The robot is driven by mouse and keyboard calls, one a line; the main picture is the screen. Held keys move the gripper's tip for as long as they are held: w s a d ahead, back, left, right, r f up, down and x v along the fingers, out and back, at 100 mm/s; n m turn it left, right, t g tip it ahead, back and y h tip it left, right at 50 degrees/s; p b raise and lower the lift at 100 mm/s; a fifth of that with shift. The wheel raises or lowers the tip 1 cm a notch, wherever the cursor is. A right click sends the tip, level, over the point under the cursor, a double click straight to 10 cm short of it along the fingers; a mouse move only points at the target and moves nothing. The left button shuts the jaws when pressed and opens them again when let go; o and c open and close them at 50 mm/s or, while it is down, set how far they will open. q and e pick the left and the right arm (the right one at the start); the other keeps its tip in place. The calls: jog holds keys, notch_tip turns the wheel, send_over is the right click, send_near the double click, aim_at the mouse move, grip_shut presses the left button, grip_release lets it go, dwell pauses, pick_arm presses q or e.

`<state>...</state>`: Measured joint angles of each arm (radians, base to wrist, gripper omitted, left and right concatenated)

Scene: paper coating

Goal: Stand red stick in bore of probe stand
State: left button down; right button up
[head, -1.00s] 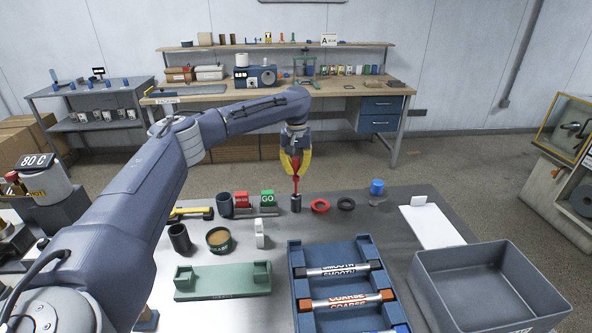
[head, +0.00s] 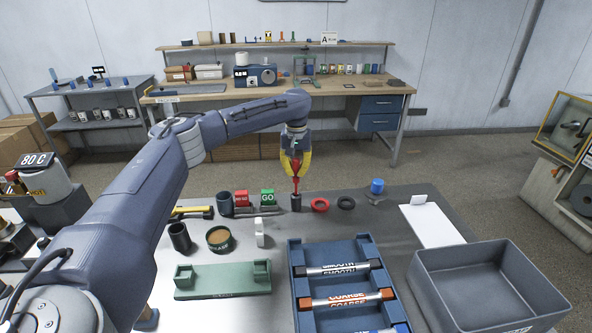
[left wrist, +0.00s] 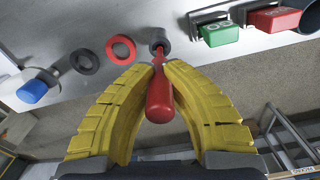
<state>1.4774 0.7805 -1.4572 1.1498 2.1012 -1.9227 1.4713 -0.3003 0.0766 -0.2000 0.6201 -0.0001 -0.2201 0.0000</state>
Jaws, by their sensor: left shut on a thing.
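The red stick (left wrist: 160,94) is held between the yellow fingers of my left gripper (head: 296,173), which is shut on it. In the head view the stick hangs about upright, its lower end at the top of the probe stand (head: 296,204), a small dark grey cylinder on the table. In the left wrist view the stick's thin end meets the bore of the stand (left wrist: 159,46). How deep the end sits is hidden. My right gripper is not in view.
A red ring (head: 320,205) and a black ring (head: 346,203) lie right of the stand. A blue rack (head: 294,262) with labelled rods and a grey bin (head: 432,284) are nearer.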

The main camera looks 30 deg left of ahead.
aim_at(296, 159)
pick_arm(q)
jog(key=shift+f, duration=2.6)
jog(key=c, duration=1.5)
grip_release()
jog(key=shift+o, duration=0.2)
jog(key=shift+r, duration=0.1)
notch_tip(296, 159, up, 12)
jog(key=shift+s+f, duration=0.1)
